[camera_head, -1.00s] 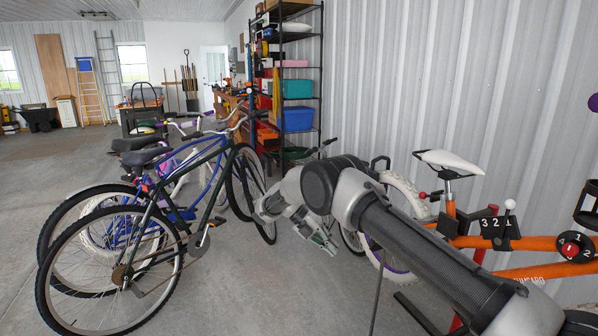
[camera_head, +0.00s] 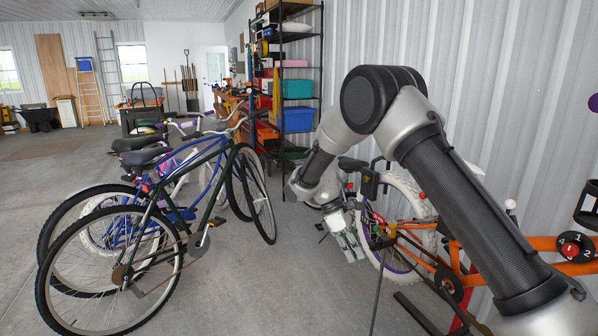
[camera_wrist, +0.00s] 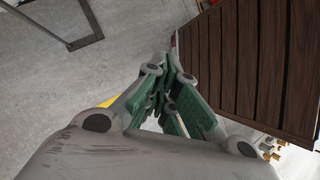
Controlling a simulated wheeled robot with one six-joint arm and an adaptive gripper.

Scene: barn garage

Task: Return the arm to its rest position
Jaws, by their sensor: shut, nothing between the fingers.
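My arm rises from the lower right of the head view, with its dark elbow raised high in front of the wall. It then bends down to the left. My gripper (camera_head: 352,250) hangs below the wrist, low and left of the elbow, in front of the orange bicycle's wheel in this view. In the wrist view my gripper (camera_wrist: 167,68) shows its green-padded fingers close together, with nothing held between them. My forearm and elbow hide part of the orange bicycle (camera_head: 525,243).
Several bicycles (camera_head: 180,215) stand to the left. A black shelf rack (camera_head: 321,75) stands behind against the corrugated wall (camera_head: 510,90). The wrist view shows brown slatted boards (camera_wrist: 245,60) at right and a dark metal frame (camera_wrist: 75,42) at upper left. Floor (camera_head: 285,300) before the gripper is open.

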